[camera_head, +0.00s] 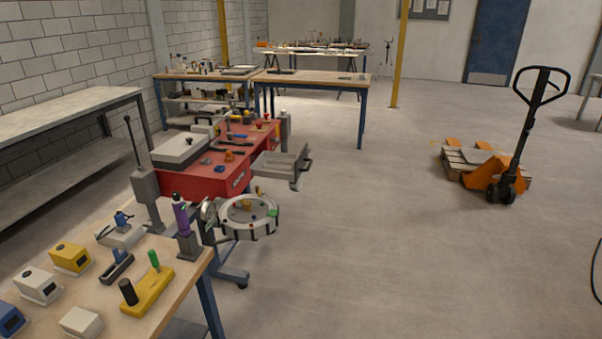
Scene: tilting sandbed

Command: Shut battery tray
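A grey tray (279,165) sticks out to the right of a red cabinet (206,184), left of the picture's middle. It looks like the battery tray, pulled out, with a dark handle (307,166) at its outer end. I cannot make out what lies in it. Neither of my grippers shows in this view.
A round pale dish (249,230) on a stand is in front of the tray. A wooden bench (187,278) with yellow and white boxes fills the lower left. An orange pallet jack (484,175) stands at the right. The floor (400,250) between is clear.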

